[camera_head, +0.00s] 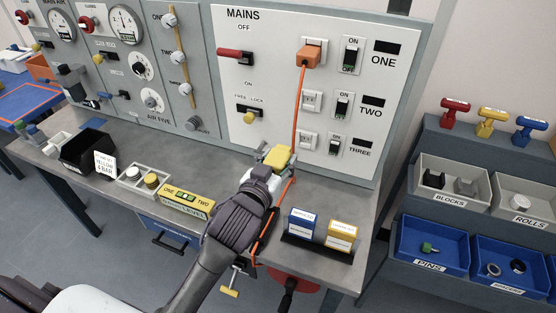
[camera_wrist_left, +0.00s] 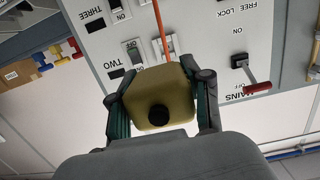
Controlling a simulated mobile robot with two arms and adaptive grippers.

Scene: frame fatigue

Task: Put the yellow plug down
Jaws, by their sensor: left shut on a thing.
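The yellow plug (camera_head: 278,156) is held in my left gripper (camera_head: 273,158), above the back of the grey bench (camera_head: 218,165) in front of the mains panel. In the left wrist view the yellow plug (camera_wrist_left: 160,96) sits between both fingers of the left gripper (camera_wrist_left: 163,103), with a round black spot on its near face. An orange cord passes behind it there. I cannot tell whether the plug touches the bench. My right gripper is not in view.
An orange plug (camera_head: 311,56) sits in the top socket, its cord (camera_head: 299,105) hanging down to the bench. A yellow level (camera_head: 186,199), a black bin (camera_head: 88,150) and blue and yellow boxes (camera_head: 301,223) stand on the bench. Bare bench lies left of the gripper.

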